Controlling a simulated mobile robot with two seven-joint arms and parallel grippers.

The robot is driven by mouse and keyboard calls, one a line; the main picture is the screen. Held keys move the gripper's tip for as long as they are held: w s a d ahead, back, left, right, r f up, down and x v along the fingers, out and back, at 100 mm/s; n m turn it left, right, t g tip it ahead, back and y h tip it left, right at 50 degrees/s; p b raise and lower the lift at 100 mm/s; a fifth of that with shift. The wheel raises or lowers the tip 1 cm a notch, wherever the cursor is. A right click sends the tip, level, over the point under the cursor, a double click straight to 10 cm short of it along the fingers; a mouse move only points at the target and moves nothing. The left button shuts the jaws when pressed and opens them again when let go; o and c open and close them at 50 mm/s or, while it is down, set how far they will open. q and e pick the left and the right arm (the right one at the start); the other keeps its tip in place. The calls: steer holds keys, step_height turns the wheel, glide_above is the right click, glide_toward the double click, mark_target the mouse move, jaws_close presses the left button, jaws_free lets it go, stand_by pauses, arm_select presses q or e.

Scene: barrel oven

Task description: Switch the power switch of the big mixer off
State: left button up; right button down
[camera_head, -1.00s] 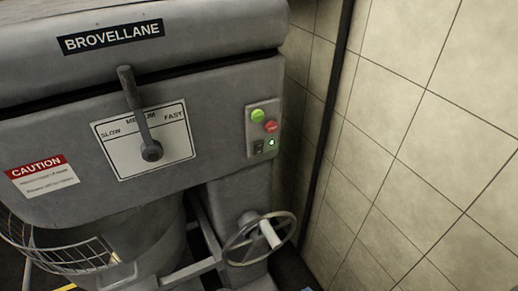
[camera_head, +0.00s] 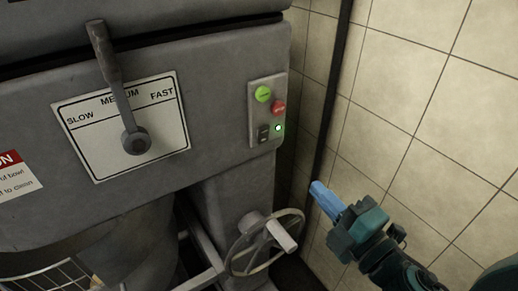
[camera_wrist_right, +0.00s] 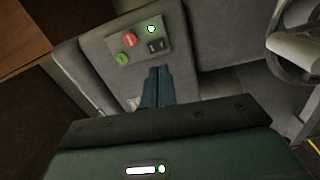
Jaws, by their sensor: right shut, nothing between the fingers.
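The big mixer (camera_head: 215,135) is a grey machine filling the left of the head view. Its control panel (camera_head: 254,117) carries a green button (camera_head: 263,94), a red button (camera_head: 279,107), a small black power switch (camera_head: 263,134) and a lit green lamp (camera_head: 278,128). The power switch shows in the right wrist view (camera_wrist_right: 156,45), beside the lit lamp (camera_wrist_right: 151,29). My right gripper (camera_head: 315,187) has blue fingers, shut and empty, below and right of the panel, apart from it. In the right wrist view its fingers (camera_wrist_right: 157,72) point towards the panel. My left gripper is not in view.
A handwheel (camera_head: 265,243) sticks out below the panel, left of my right gripper. A speed lever (camera_head: 118,90) stands on the mixer's front. A tiled wall (camera_head: 430,100) and a dark vertical pipe (camera_head: 332,90) close off the right side.

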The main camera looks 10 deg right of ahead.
mark_target(264, 132)
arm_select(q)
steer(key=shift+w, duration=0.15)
arm_select(e)
steer(key=shift+s+a+r+n+y, duration=0.15)
steer(key=shift+a+r+n+y, duration=0.3)
steer(key=shift+r+n, duration=0.35)
